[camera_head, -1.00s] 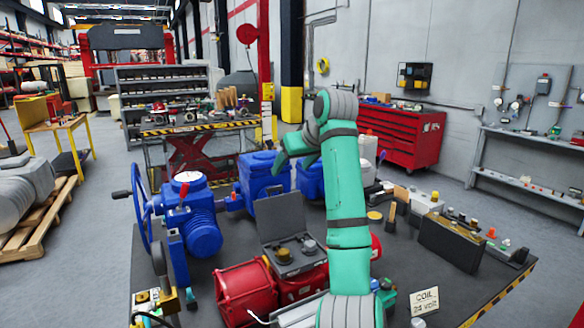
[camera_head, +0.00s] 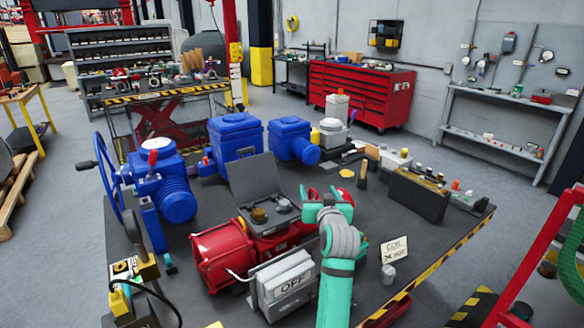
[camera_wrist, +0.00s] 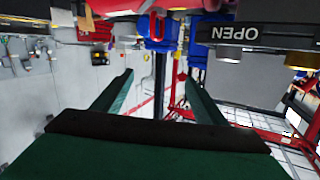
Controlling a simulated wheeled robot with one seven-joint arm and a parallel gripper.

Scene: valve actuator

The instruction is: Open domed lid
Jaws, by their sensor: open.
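No part is clearly marked as the domed lid, so I cannot tell which one it is. A red actuator (camera_head: 221,259) lies on the dark table in the head view, and a grey hinged cover (camera_head: 258,186) stands raised over its top. A blue actuator (camera_head: 178,203) with a handwheel and a round white top (camera_head: 151,157) stands to its left. My gripper (camera_wrist: 158,77) is open and empty in the wrist view, its two fingers spread. In the head view my teal arm reaches over the red actuator's right side, and the fingers there are hard to make out.
A grey box (camera_head: 283,287) reading OFF stands in front of the red actuator. A dark panel (camera_wrist: 247,32) reading OPEN shows in the wrist view. More blue actuators (camera_head: 236,138) stand behind. A COIL card (camera_head: 394,249) and a black box (camera_head: 419,194) stand to the right.

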